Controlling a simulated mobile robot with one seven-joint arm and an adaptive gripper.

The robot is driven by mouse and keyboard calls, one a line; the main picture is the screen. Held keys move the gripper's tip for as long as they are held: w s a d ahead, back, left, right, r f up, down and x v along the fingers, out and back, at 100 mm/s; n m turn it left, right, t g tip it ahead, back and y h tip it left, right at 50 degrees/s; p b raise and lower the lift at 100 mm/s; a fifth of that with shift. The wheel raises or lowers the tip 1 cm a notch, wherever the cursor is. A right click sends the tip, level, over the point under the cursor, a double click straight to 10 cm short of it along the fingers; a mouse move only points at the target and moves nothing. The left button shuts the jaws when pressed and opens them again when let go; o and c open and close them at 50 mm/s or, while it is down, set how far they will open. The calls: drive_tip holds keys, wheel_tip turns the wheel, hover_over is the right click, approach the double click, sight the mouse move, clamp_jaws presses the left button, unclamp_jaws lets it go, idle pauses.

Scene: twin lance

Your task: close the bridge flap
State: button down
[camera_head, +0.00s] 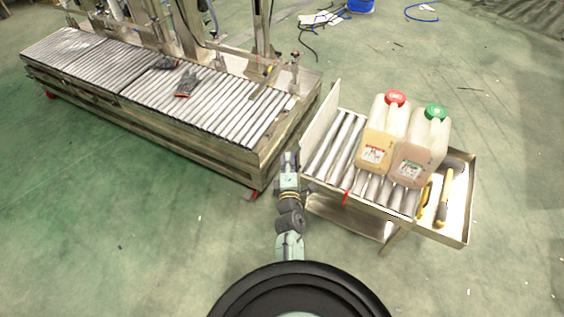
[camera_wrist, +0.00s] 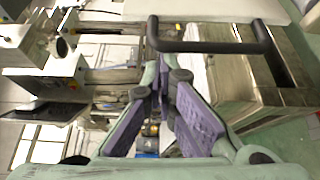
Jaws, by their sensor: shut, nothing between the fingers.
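The bridge flap (camera_head: 321,120) looks to be the pale metal plate standing upright at the left end of the small roller cart (camera_head: 333,150), facing the long conveyor across a gap. My gripper (camera_head: 290,158) is low in that gap, in front of the plate and left of the cart's near corner. In the wrist view my gripper (camera_wrist: 161,75) has its purple-padded fingers together at the tips, with nothing held. A dark bar handle (camera_wrist: 205,47) lies just beyond the fingertips there, below a pale panel (camera_wrist: 205,9); I cannot tell whether that panel is the flap.
The long roller conveyor (camera_head: 200,105) stands at left with dark gloves on it. Two jugs, red-capped (camera_head: 383,130) and green-capped (camera_head: 421,150), stand on the cart. A side tray (camera_head: 462,205) holds yellow-handled tools. Green floor is clear in front.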

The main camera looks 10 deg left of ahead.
sight(296, 157)
drive_tip(key=shift+s+d+m+t+b, duration=0.25)
drive_tip(key=shift+d+m+b, duration=0.15)
drive_tip(key=shift+d+m, duration=0.25)
drive_tip(key=shift+s+d+m+t+b, duration=0.25)
drive_tip(key=shift+d+m+b, duration=0.2)
drive_tip(key=shift+d, duration=0.35)
drive_tip(key=shift+w, duration=0.1)
